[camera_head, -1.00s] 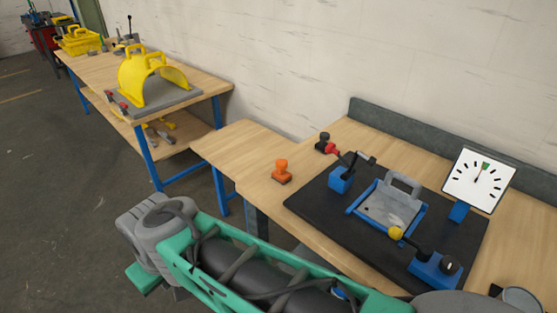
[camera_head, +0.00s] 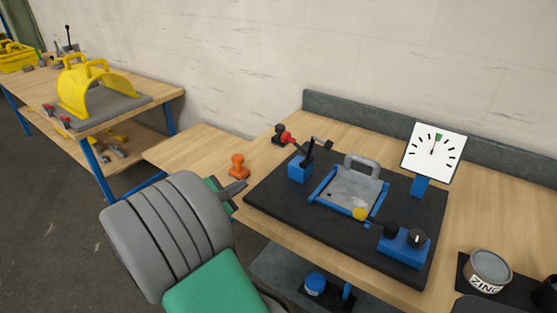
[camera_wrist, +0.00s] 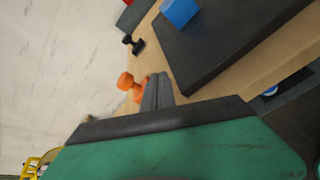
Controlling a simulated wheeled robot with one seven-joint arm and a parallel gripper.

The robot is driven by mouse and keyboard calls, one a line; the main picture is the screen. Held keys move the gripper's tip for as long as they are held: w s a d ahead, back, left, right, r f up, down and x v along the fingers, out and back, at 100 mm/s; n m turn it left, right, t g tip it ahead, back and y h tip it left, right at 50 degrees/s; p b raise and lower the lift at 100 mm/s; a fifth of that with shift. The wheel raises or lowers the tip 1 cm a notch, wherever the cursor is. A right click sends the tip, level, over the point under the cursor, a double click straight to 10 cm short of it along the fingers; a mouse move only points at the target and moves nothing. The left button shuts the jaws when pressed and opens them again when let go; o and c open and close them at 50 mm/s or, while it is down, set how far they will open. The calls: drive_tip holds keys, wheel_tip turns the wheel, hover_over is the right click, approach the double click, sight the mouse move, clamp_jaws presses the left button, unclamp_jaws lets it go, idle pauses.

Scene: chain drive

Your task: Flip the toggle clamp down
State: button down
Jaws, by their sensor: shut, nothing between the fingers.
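The toggle clamp's blue block (camera_head: 299,172) stands at the left back of the black board, with a dark arm rising from it. A red grip (camera_head: 288,138) shows at the upper left of that arm, and a dark bar reaches right. My gripper (camera_head: 240,185) is shut and empty, left of the black board and just in front of the orange knob-shaped piece (camera_head: 238,166). In the wrist view my shut fingers (camera_wrist: 158,88) point toward the table, beside the orange piece. The blue block (camera_wrist: 180,12) is at the top edge there; its lever is out of view.
A black knob-shaped piece (camera_head: 279,129) stands behind the clamp. A zinc tin (camera_head: 488,270) is at right.

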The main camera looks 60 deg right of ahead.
drive_tip(key=s+d+n+h, duration=0.1)
drive_tip(key=s+d+r+n+g, duration=0.1)
drive_tip(key=s+d+n+h, duration=0.1)
drive_tip(key=n, duration=0.1)
drive_tip(key=shift+d+r+g+h, duration=0.15)
drive_tip(key=shift+r+g+h, duration=0.1)
drive_tip(key=shift+g+h, duration=0.05)
drive_tip(key=shift+s+r, duration=0.1)
drive_tip(key=shift+r, duration=0.25)
drive_tip(key=shift+d, duration=0.1)
drive_tip(key=d, duration=0.3)
drive_tip(key=s+d, duration=0.1)
drive_tip(key=d, duration=0.6)
drive_tip(key=shift+s+d+f, duration=0.1)
drive_tip(key=shift+s+f, duration=0.25)
drive_tip(key=r, duration=0.3)
drive_tip(key=shift+s+d+p, duration=0.2)
drive_tip(key=shift+s+p, duration=0.05)
drive_tip(key=shift+p, duration=0.15)
drive_tip(key=shift+d+r, duration=0.15)
drive_tip(key=shift+r, duration=0.25)
